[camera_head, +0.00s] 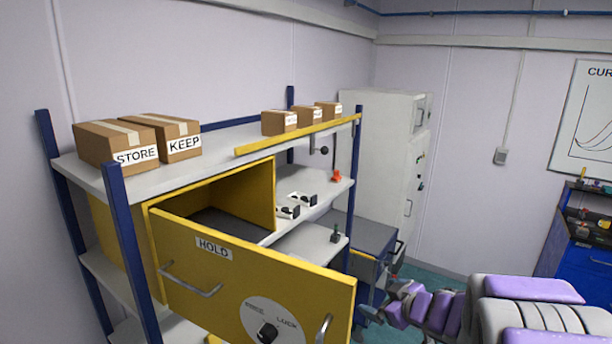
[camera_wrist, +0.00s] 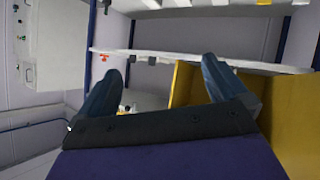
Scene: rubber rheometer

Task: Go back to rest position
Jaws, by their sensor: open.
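My gripper (camera_wrist: 158,88) shows in the wrist view with its two dark fingers spread wide apart and nothing between them. That view is turned on its side or upside down, with the yellow drawer unit (camera_wrist: 184,84) beyond the fingers. In the head view my purple and grey arm reaches in from the lower right, and the gripper's fingertips are hard to make out beside the drawer front.
A blue-posted shelf rack (camera_head: 128,235) holds boxes marked STORE (camera_head: 100,142) and KEEP (camera_head: 172,130), plus several smaller boxes. A pale cabinet (camera_head: 380,150) stands behind it. A blue tool chest (camera_head: 585,245) is at the right. Green floor shows between the cabinet and my arm.

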